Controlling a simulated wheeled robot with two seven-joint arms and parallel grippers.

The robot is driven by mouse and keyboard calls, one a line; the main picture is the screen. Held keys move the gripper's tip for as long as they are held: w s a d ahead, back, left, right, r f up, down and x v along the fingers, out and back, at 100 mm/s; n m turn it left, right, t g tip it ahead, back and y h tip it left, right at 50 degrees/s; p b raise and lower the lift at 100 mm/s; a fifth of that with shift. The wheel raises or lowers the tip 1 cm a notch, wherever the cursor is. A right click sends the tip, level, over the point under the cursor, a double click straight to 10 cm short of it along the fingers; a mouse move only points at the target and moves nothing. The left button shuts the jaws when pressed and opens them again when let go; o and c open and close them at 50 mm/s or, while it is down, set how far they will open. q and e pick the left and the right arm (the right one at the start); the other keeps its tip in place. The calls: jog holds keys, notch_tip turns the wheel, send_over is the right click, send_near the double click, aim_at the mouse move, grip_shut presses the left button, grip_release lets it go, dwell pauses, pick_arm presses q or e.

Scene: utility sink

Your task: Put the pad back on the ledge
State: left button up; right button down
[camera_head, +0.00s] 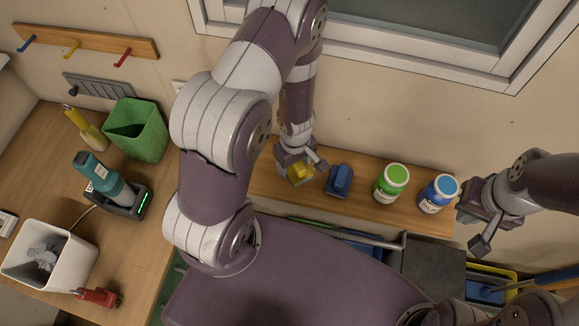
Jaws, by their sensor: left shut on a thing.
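My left gripper (299,172) is shut on a small yellow pad (299,174), whose sides are partly covered by the fingers. The pad is over the left part of the wooden ledge (352,205) below the window; I cannot tell whether it touches the ledge. My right gripper (476,228) is at the ledge's right end, beside the blue-lidded jar, with its fingers apart and nothing between them.
On the ledge stand a blue block-like thing with a handle (340,181), a green-lidded jar (391,183) and a blue-lidded jar (438,194). The left counter holds a green bin (136,130), a white bin (50,255) and a docked teal tool (104,178).

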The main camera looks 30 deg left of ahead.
pick_arm(q)
jog(key=shift+w+a+f, duration=0.35)
jog(key=shift+a+f, duration=0.1)
jog(key=shift+a, duration=0.15)
jog(key=shift+w+a+f, duration=0.3)
jog(key=shift+a+f, duration=0.15)
jog(key=shift+a, duration=0.1)
jog(key=f, duration=0.3)
jog(key=shift+w+d+f+b, duration=0.1)
jog(key=shift+w+f+b, duration=0.05)
jog(key=shift+w+b, duration=0.2)
jog(key=shift+s+f, duration=0.2)
jog(key=shift+f, duration=0.05)
jog(key=shift+s+r, duration=0.1)
jog(key=shift+s, duration=0.2)
jog(key=o, duration=0.5)
jog(key=shift+w+f, duration=0.15)
jog(key=shift+f, duration=0.1)
jog(key=o, duration=0.4)
jog(key=shift+w, duration=0.1)
jog(key=shift+o, duration=0.2)
pick_arm(e)
jog(key=shift+w+f, duration=0.55)
jog(key=shift+w, duration=0.1)
pick_arm(q)
jog(key=shift+r, duration=0.1)
pick_arm(e)
jog(key=shift+s, duration=0.1)
